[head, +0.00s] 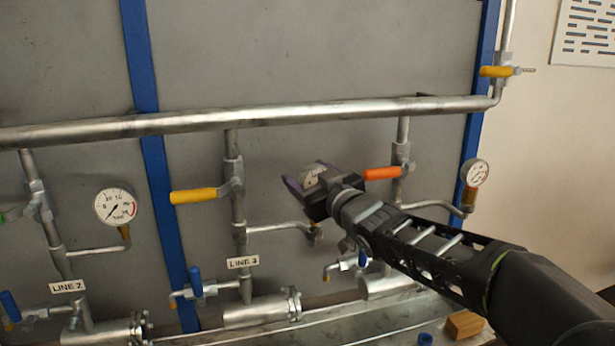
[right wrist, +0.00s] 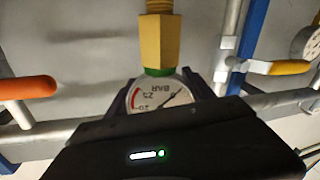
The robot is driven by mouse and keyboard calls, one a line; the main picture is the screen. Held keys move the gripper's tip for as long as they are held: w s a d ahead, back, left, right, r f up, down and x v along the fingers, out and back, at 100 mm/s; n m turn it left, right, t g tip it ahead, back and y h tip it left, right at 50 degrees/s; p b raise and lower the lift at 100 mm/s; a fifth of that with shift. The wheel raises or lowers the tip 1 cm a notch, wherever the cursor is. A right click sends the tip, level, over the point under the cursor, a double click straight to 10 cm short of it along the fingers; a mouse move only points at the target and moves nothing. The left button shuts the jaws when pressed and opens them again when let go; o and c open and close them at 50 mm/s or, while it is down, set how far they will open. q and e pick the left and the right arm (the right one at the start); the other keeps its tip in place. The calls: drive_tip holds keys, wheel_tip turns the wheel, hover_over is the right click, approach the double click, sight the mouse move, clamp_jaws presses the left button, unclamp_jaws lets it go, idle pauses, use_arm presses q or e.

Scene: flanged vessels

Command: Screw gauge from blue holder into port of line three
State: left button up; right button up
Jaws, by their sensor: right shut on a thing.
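My right gripper (head: 311,180) is shut on a pressure gauge (head: 313,174). The gauge's white dial also shows in the right wrist view (right wrist: 160,95), upside down between the dark blue fingers. Its brass hex stem (right wrist: 160,38), with a green ring at the dial, points away from my gripper. The line three pipe (head: 238,205), above its LINE 3 label (head: 243,262), has a side branch (head: 280,226) running right to a port (head: 316,234) just below my gripper. I cannot tell whether stem and port touch. A blue holder (head: 425,339) shows at the bottom edge. My left gripper is out of view.
An orange-handled valve (head: 382,173) is close right of my gripper; a yellow-handled valve (head: 195,196) is on the left. Fitted gauges stand on line two (head: 115,206) and at far right (head: 476,172). A wooden block (head: 465,325) lies below my arm.

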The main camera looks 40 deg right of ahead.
drive_tip(key=shift+f+b, duration=1)
drive_tip(key=shift+b, duration=0.05)
drive_tip(key=shift+r, duration=0.1)
drive_tip(key=shift+s+d+m+g+h, duration=0.1)
drive_tip(key=shift+d+m+g+h, duration=0.1)
drive_tip(key=shift+m+h, duration=0.45)
drive_tip(key=shift+d+m+g+h, duration=0.15)
drive_tip(key=shift+m+h, duration=0.2)
drive_tip(key=shift+h, duration=0.5)
drive_tip(key=m+h, duration=0.1)
drive_tip(key=m+g+h, duration=0.1)
drive_tip(key=h, duration=0.1)
drive_tip(key=shift+s+d+g, duration=0.1)
drive_tip(key=shift+d+g, duration=0.15)
drive_tip(key=shift+d, duration=0.05)
drive_tip(key=m+g+h, duration=0.2)
drive_tip(key=m+h, duration=0.1)
drive_tip(key=shift+s+d+h, duration=0.1)
drive_tip(key=shift+d+h, duration=0.05)
drive_tip(key=shift+h, duration=0.15)
drive_tip(key=shift+s+d+m+g+h, duration=0.1)
drive_tip(key=shift+s+m+g+h, duration=0.05)
drive_tip(key=shift+m+g+h, duration=0.35)
drive_tip(key=shift+s+d+m+g+h, duration=0.1)
drive_tip(key=shift+m+g+h, duration=0.25)
drive_tip(key=shift+g, duration=0.25)
drive_tip(key=o, duration=1.7)
